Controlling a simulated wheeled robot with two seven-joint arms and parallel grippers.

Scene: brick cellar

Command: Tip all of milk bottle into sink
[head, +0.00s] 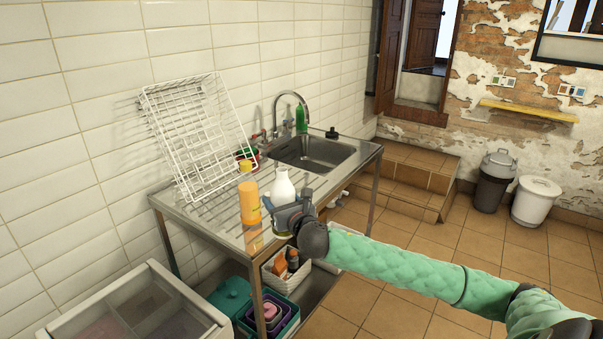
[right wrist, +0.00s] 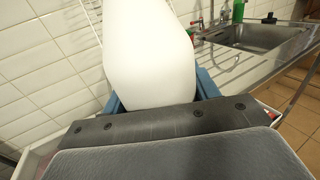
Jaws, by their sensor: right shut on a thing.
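The white milk bottle (head: 283,187) is upright at the front edge of the steel counter in the head view. My right gripper (head: 284,207) is shut on its lower part. In the right wrist view the white bottle (right wrist: 150,55) fills the upper middle, between the blue fingers of the gripper (right wrist: 160,95). I cannot tell whether the bottle's base touches the counter. The sink (head: 312,152) is a steel basin at the far end of the counter, with a curved tap over it; it also shows in the right wrist view (right wrist: 262,36). My left gripper is not in view.
An orange bottle (head: 249,203) stands just left of the milk bottle. A white wire rack (head: 200,135) leans on the tiled wall. A green bottle (head: 301,119) stands behind the sink, and a small black item (head: 332,133) sits at its far corner. Baskets (head: 286,271) fill the lower shelf.

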